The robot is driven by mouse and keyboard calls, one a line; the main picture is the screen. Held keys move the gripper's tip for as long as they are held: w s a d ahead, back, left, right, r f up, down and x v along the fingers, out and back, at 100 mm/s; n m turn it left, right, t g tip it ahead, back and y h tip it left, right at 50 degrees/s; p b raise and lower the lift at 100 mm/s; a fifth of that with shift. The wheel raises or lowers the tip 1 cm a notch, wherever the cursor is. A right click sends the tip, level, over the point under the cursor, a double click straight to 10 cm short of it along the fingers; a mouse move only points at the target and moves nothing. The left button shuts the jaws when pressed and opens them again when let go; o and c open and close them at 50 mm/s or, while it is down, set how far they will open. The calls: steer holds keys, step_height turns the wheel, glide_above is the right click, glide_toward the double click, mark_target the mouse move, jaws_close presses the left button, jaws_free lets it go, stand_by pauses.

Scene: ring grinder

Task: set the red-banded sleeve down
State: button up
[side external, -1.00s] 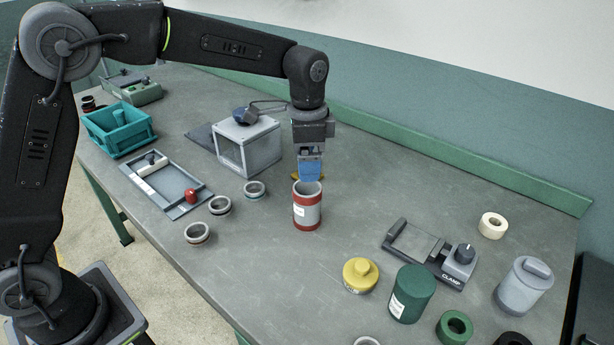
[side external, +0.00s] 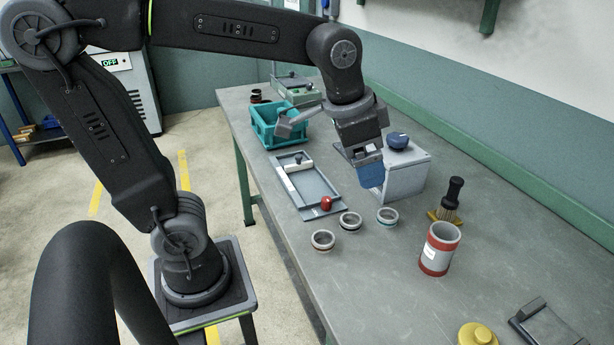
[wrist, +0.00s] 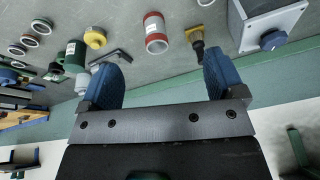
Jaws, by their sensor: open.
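The red-banded sleeve (side external: 440,250) is a grey open-topped cylinder with red bands at top and bottom and a white label. It stands upright on the grey bench in the side view. It also shows in the wrist view (wrist: 156,34), beyond and between my fingers. My gripper (side external: 370,175) has blue fingers, is tilted, and is up and left of the sleeve, in front of the grey box. In the wrist view the two fingers of my gripper (wrist: 161,75) are wide apart with nothing between them. The sleeve is clear of both fingers.
A grey box (side external: 405,172) with a blue knob is close behind my gripper. A brush (side external: 452,195) stands behind the sleeve. Several small rings (side external: 350,222) lie left of it, near a tray (side external: 308,185) with a red knob. A yellow lidded piece (side external: 478,335) is in front.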

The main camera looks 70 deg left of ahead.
steer(key=s+a+f+n+t, duration=0.1)
steer(key=s+f+n+t, duration=0.1)
steer(key=s, duration=0.6)
steer(key=shift+s+a+f+n, duration=0.35)
steer(key=shift+a+f+n, duration=0.05)
steer(key=shift+f+n, duration=0.2)
stand_by(0.4)
